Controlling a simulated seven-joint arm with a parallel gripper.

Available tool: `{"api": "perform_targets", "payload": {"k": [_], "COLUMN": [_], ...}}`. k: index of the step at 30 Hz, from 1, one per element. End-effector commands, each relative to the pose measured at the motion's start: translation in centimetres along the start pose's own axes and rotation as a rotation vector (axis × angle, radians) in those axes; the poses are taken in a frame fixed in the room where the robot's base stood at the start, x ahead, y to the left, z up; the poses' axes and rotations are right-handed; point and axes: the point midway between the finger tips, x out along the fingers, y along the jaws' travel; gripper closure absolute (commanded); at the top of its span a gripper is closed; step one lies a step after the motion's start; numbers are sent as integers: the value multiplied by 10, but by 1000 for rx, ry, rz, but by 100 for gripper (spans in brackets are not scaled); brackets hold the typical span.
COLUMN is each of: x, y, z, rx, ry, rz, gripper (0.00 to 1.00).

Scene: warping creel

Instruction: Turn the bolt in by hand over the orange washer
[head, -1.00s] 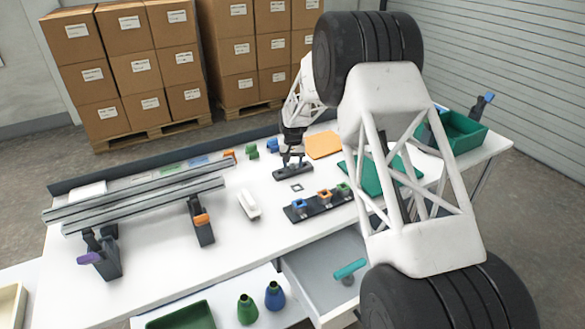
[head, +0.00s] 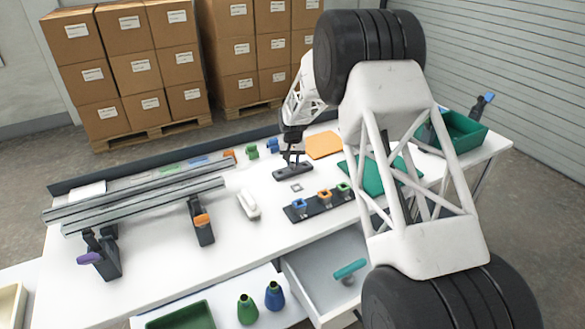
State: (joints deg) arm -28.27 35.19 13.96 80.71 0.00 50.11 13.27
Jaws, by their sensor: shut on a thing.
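My gripper (head: 292,160) is near the middle of the white table, pointing down just over a small dark block (head: 293,172). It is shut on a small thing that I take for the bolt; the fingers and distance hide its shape. The orange washer (head: 325,195) is a small square-looking piece in the middle of a dark bar (head: 312,208), nearer the camera and to the right of my gripper. A blue piece (head: 299,204) and a green piece (head: 343,188) flank it on the same bar. My gripper is apart from the orange washer.
A small grey square (head: 296,188) lies between block and bar. A white object (head: 248,205) and long metal rails (head: 150,195) on stands are left. An orange mat (head: 324,145) and green mat (head: 375,175) lie right. An open drawer (head: 310,285) holds a teal tool (head: 350,269).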

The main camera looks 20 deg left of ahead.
Motion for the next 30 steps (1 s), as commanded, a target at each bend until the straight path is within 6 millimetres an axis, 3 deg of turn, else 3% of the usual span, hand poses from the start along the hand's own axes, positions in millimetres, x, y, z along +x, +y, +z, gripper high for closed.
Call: {"api": "perform_targets", "payload": {"k": [18, 30], "x": [-34, -37], "y": [0, 0], "z": [0, 0], "rx": [0, 0], "ry": [0, 0], "rz": [0, 0], "gripper": [98, 98]}}
